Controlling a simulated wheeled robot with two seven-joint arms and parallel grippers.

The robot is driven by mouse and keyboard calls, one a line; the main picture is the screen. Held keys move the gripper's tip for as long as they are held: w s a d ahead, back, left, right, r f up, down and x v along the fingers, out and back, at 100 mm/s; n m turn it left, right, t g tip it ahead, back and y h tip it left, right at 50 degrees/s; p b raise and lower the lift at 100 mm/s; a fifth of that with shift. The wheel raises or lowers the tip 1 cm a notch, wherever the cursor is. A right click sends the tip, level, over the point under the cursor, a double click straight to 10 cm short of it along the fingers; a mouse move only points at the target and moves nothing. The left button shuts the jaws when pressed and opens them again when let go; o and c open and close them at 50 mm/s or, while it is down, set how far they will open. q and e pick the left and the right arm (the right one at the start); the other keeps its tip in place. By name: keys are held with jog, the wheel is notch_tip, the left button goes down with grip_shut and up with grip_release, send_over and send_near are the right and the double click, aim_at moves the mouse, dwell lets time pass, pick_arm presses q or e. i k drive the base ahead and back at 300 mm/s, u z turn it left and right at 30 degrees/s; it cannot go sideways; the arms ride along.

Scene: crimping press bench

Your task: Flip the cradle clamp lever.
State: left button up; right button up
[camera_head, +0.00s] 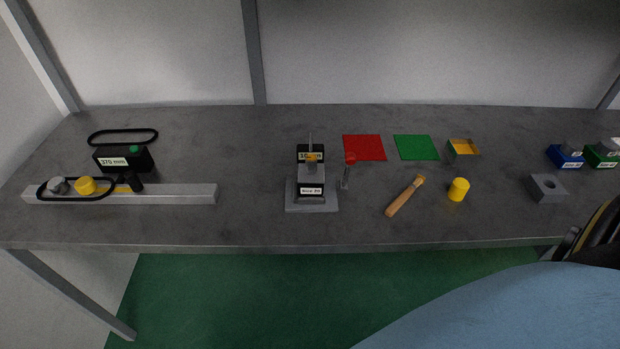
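A small press (311,187) with a grey base plate and white labels stands at the middle of the bench. A thin upright lever with a red knob (350,158) stands just right of it. A grey rail (180,194) lies at the left, with a short black upright part (132,182) on it. I cannot tell which of these two is the cradle clamp lever. Dark parts of my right arm, perhaps its gripper (570,242), show at the right edge by the bench front, apart from both; its fingers are unclear. My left gripper is out of view.
A black loop, yellow knob (86,186) and grey knob sit on the rail. Behind stand a black box (124,159) and another loop. Right of the press are red and green mats, a wood-handled tool (405,196), yellow cylinder (458,189), tray, grey block (547,188) and blue bin.

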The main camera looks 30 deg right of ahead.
aim_at(350, 158)
jog(key=z, duration=1.3)
